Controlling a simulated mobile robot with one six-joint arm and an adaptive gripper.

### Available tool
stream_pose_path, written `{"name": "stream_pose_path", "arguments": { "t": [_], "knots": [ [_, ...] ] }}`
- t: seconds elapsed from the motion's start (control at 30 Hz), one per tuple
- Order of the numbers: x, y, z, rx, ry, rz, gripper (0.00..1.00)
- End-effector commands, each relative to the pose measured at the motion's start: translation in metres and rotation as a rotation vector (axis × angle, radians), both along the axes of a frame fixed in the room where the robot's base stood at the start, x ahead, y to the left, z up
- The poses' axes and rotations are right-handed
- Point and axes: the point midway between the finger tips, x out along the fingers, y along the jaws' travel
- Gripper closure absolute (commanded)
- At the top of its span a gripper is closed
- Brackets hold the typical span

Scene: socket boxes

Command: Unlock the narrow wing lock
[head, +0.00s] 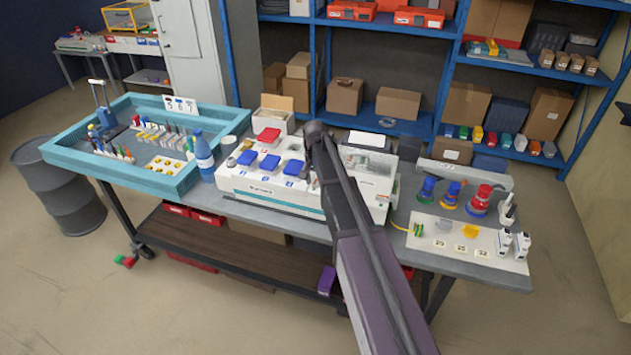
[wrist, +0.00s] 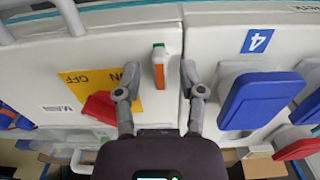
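In the wrist view a small upright piece, orange with a white side and a green end (wrist: 159,66), stands on the white panel (wrist: 210,30) near a seam. It may be the narrow wing lock; no label names it. My gripper (wrist: 158,74) is open, its two fingers on either side of this piece with gaps visible. A red knob (wrist: 99,107) sits on a yellow ON/OFF plate (wrist: 88,82) to the left, partly behind the left finger. In the head view my arm hides this part of the white socket box (head: 268,203), and the fingertips cannot be made out.
A blue socket cover (wrist: 258,98) beside the number 4 is close right of the right finger. Grey bars (wrist: 72,17) cross the upper left. On the bench, a water bottle (head: 203,155) stands left of the box and a white board (head: 468,242) lies right.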

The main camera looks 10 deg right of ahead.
Motion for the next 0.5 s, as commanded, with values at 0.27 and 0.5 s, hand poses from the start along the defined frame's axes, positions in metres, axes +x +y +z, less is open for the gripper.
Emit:
{"name": "stream_pose_path", "arguments": {
  "t": [0.27,0.5],
  "knots": [
    [0.0003,-0.0001,0.0001,-0.001,-0.001,0.004,0.49],
    [0.0004,0.0,0.0001,0.0,-0.001,0.055,0.49]
  ]
}}
